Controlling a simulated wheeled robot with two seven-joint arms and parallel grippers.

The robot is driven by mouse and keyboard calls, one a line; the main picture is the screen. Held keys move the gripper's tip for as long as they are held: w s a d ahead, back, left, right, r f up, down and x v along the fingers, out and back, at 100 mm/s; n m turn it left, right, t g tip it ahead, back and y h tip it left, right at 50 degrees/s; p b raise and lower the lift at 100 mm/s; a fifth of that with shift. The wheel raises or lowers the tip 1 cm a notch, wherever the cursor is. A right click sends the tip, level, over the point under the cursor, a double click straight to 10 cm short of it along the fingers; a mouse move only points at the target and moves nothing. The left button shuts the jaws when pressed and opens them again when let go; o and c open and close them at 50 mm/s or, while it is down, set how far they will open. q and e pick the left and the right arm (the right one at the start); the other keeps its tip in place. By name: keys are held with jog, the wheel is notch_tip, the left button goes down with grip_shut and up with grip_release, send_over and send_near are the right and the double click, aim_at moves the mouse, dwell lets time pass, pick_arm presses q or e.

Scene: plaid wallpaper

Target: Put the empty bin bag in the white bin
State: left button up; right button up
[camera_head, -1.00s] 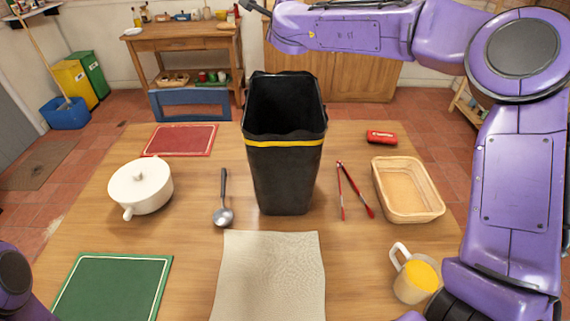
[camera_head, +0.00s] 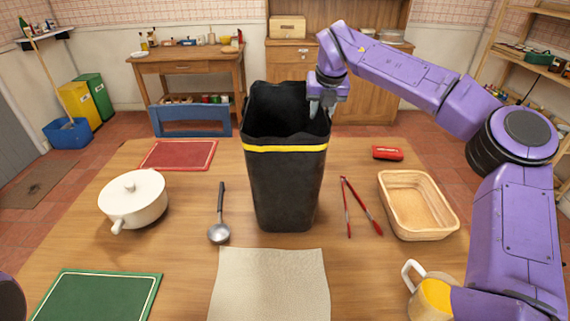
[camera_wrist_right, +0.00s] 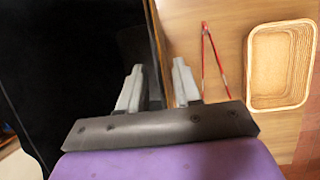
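A tall black bag-like container (camera_head: 285,188) with a yellow band stands upright and open-topped on the table, with an uneven rim. Whether it is a bag alone or a bag over a bin I cannot tell. Its dark wall fills the left of the right wrist view (camera_wrist_right: 70,60). No white bin shows. My right gripper (camera_head: 322,106) is at the container's back right rim. In the right wrist view its fingers (camera_wrist_right: 158,86) are apart, with the container's edge running between them. My left gripper is out of view.
A lidded white pot (camera_head: 133,198), ladle (camera_head: 219,232), red tongs (camera_head: 347,205), wicker basket (camera_head: 417,208), orange-filled jug (camera_head: 432,296) and red case (camera_head: 387,153) surround the container on the table (camera_head: 190,262). A beige cloth (camera_head: 268,285) lies in front.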

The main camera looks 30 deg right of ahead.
jog(key=shift+x, duration=1.2)
jog(key=shift+f, duration=0.15)
jog(key=shift+c, duration=0.3)
grip_shut()
